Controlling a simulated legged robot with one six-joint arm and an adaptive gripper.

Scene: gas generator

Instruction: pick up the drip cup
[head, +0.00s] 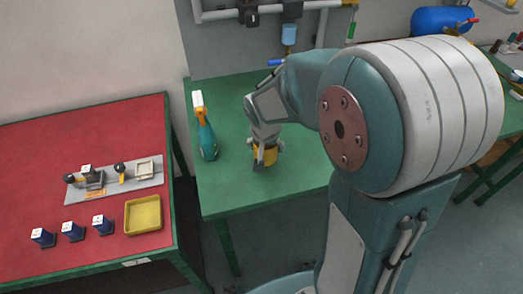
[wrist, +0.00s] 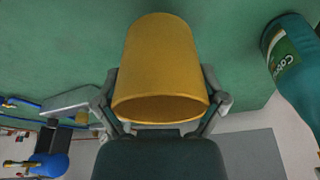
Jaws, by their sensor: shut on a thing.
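The drip cup is a plain yellow cup (wrist: 160,60). In the wrist view it sits between the two fingers of my gripper (wrist: 160,100), which are shut on its sides. In the head view the yellow cup (head: 271,154) shows at the end of my arm, over the green table (head: 225,190), partly hidden by my gripper (head: 262,152). I cannot tell whether the cup touches the table or is a little above it.
A teal spray bottle (head: 207,138) stands left of the cup, also in the wrist view (wrist: 292,55). A red table (head: 60,150) at left carries a yellow tray (head: 143,215) and several dark blue blocks. A blue tank (head: 440,20) is at the back right.

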